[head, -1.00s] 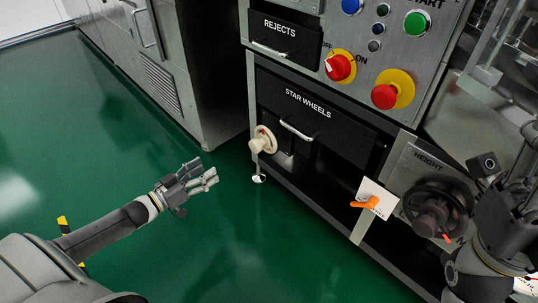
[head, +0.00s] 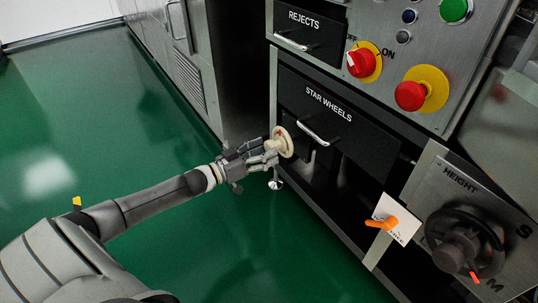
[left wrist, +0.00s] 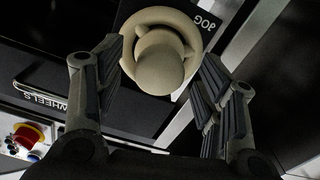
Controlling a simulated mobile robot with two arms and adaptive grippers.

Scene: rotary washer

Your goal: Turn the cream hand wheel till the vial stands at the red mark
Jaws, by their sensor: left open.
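The cream hand wheel (head: 283,143) is mounted low at the left corner of the machine, with a knob-like handle sticking out. In the left wrist view the cream hand wheel (left wrist: 160,50) sits ahead, between the finger pads. My left gripper (head: 266,152) is open at the wheel, its fingers on either side of the handle; I cannot tell if they touch it. In the left wrist view my left gripper (left wrist: 160,85) has both fingers spread wide. The vial and the red mark are not clearly seen. My right gripper is not in view.
The STAR WHEELS drawer (head: 335,120) with a metal handle is right of the wheel. Red knobs on yellow plates (head: 422,90) are above. An orange lever (head: 383,223) and a black HEIGHT wheel (head: 464,243) are at lower right. The green floor (head: 110,130) is clear at left.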

